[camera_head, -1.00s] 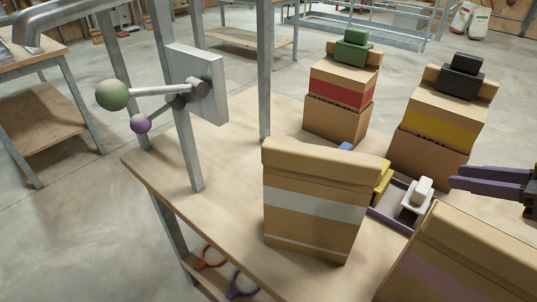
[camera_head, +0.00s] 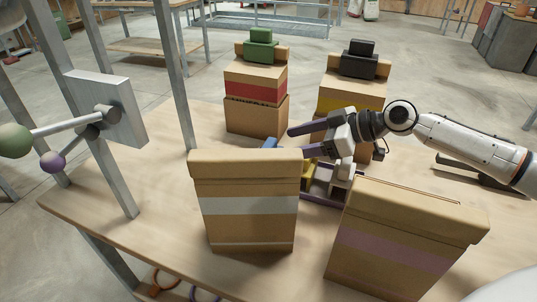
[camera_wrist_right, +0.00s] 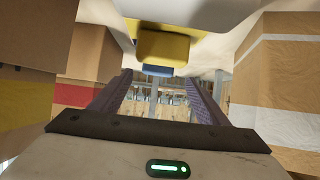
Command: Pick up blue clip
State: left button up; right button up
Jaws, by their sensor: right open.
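The blue clip (camera_head: 270,143) shows only in part in the head view, behind the top of the box with the white band (camera_head: 247,215). In the right wrist view a blue edge (camera_wrist_right: 158,71) shows under the yellow clip (camera_wrist_right: 165,47), between the fingers. My right gripper (camera_head: 298,142) is open and empty. Its fingers point left, just right of the blue clip; whether they reach around it I cannot tell. The yellow clip (camera_head: 307,173) and white clip (camera_head: 344,168) sit at the purple tray (camera_head: 322,197), below the gripper. My left gripper is not in view.
The red-banded box (camera_head: 256,88) carries a green clip (camera_head: 261,45). The yellow-banded box with a black clip (camera_head: 358,58) stands close behind my right gripper. A pink-banded box (camera_head: 400,245) stands in front.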

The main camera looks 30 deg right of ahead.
aim_at(272, 144)
jog(key=x, duration=0.3)
jog(key=p+x, duration=0.1)
jog(key=shift+w+r, duration=0.2)
jog(key=shift+w, duration=0.25)
jog(key=shift+w+a+f, duration=0.15)
jog(key=shift+f, duration=0.1)
jog(key=shift+c, duration=0.5)
jog(key=c, duration=1)
